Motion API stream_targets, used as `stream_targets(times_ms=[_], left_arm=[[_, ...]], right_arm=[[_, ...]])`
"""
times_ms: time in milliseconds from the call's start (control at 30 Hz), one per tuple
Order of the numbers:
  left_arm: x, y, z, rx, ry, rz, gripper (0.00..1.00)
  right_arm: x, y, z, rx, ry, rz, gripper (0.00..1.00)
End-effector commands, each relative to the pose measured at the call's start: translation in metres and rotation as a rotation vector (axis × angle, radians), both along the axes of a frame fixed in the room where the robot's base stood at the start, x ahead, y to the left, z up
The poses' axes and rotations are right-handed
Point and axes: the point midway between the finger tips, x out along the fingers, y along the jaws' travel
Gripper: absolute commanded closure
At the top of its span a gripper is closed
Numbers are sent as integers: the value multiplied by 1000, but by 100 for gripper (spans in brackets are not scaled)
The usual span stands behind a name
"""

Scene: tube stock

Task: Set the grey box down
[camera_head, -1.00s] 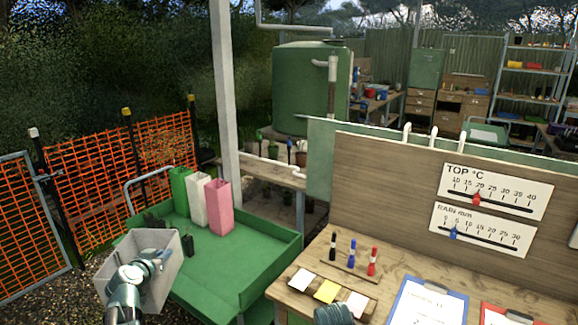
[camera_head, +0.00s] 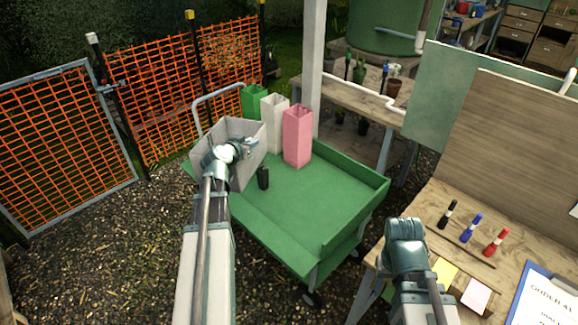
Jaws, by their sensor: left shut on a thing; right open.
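The grey box (camera_head: 256,172) is an open-topped container at the left end of the green cart (camera_head: 310,205). My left gripper (camera_head: 238,150) is shut on the grey box at its near side. I cannot tell whether the box's bottom touches the cart bed. My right gripper (camera_head: 405,228) is at the front edge of the wooden bench, with nothing seen in it; its fingertips are mostly hidden by the wrist.
Green (camera_head: 254,97), white (camera_head: 273,108) and pink (camera_head: 298,135) tall containers stand behind the box. A small black object (camera_head: 263,178) is beside it. The cart's middle and right are clear. Markers and cards lie on the bench (camera_head: 455,200) at right.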

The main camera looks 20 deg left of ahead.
Motion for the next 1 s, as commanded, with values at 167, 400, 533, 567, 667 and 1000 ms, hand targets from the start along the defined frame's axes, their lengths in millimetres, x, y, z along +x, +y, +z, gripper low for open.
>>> stream_targets(times_ms=[167, 400, 533, 567, 667, 1000], left_arm=[[19, -10, -23, 0, 0, -28, 100], [91, -62, -96, 2, 0, -144, 100], [131, -100, -135, 2, -1, -214, 100], [140, -110, -144, 2, -1, -230, 100], [169, -143, -174, 2, -1, -284, 100], [235, -240, -245, 4, -1, -423, 100]], right_arm=[[0, 0, -23, 0, 0, 0, 50], [-1, 0, -96, 0, 0, 0, 50], [-1, 0, -135, 0, 0, 1, 50], [0, 0, -144, 0, 0, 1, 50], [-1, 0, -174, 0, 0, 1, 50], [-1, 0, -245, 0, 0, 1, 50]])
